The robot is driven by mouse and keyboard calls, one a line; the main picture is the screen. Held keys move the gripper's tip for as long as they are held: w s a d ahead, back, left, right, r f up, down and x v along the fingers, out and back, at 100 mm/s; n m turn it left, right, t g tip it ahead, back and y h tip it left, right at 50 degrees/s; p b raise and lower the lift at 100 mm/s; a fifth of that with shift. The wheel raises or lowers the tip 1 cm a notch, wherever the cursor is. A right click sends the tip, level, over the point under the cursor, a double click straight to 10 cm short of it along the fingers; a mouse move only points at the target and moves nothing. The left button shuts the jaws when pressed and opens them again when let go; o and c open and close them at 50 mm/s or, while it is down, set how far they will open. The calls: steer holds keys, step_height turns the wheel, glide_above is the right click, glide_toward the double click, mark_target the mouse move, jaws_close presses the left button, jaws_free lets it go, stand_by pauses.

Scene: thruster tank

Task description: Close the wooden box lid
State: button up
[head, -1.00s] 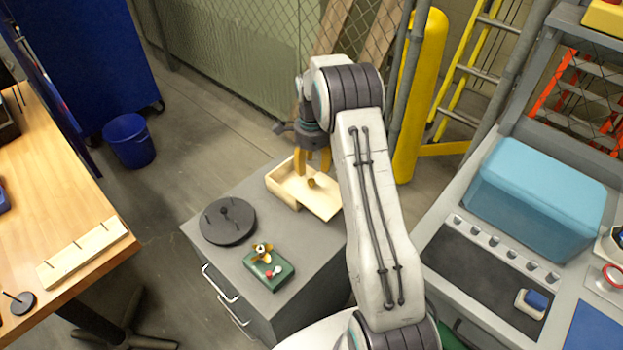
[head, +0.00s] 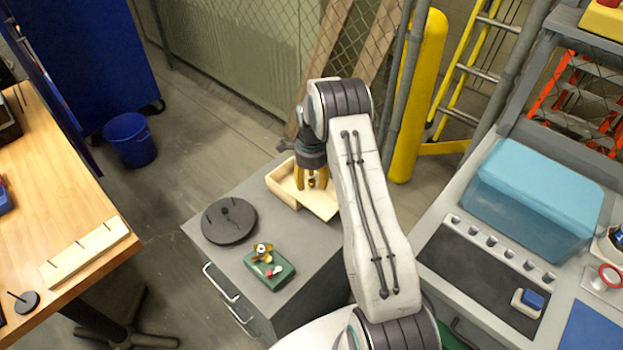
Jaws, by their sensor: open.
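The wooden box (head: 284,192) is a pale, shallow box on top of the grey cabinet, at the centre of the head view. Its flat lid (head: 321,205) sits shifted toward the right and front, and the left part of the box is open. A small brass-coloured knob (head: 311,183) stands on the lid. My gripper (head: 311,181) points down over the box with its yellow fingers apart, one on each side of the knob. I cannot tell whether the fingers touch it. My gripper and arm hide the back right of the box.
The grey cabinet top (head: 257,187) also holds a black round disc (head: 229,221) with pegs and a green block (head: 270,271) carrying a small brass propeller. A wooden workbench (head: 60,200) stands left, and a grey bench with a blue tank (head: 535,195) stands right.

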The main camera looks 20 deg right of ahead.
steer(key=shift+c, duration=0.2)
jaws_close()
stand_by(0.4)
